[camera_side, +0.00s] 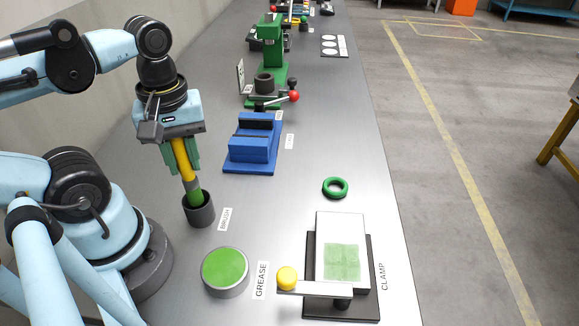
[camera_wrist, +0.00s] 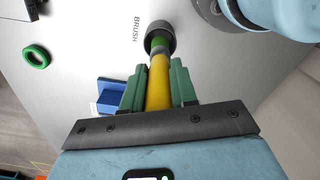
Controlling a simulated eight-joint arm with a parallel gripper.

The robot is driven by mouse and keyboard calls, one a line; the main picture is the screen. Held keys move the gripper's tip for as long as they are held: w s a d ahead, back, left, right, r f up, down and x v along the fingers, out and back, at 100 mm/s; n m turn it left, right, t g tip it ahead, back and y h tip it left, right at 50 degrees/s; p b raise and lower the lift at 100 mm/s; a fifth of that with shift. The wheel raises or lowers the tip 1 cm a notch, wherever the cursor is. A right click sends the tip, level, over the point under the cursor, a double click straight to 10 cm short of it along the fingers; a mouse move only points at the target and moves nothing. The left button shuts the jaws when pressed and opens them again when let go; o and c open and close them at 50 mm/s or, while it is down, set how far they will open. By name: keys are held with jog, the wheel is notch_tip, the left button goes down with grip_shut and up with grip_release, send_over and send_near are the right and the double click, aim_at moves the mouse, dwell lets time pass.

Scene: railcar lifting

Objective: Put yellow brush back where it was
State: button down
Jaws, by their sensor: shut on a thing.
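My gripper (camera_side: 183,157) points down with its green fingers shut on the yellow brush (camera_side: 185,168). The brush is slightly tilted, and its green lower end reaches into the mouth of the dark round holder (camera_side: 198,211) beside the BRUSH label. How deep the end sits is hidden by the holder's wall. In the wrist view, the brush (camera_wrist: 158,82) runs between the green fingers (camera_wrist: 157,88), and its green end overlaps the opening of the holder (camera_wrist: 161,30).
A grease tin (camera_side: 225,270) stands in front of the holder. A clamp (camera_side: 342,265) with a white block and yellow knob is at the right front. A green ring (camera_side: 335,187) lies behind it. A blue block fixture (camera_side: 252,145) and green press (camera_side: 270,60) stand farther back.

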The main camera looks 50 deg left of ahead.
aim_at(188, 175)
jog(key=shift+f, duration=2.1)
jog(key=shift+f, duration=0.15)
jog(key=c, duration=0.9)
grip_release()
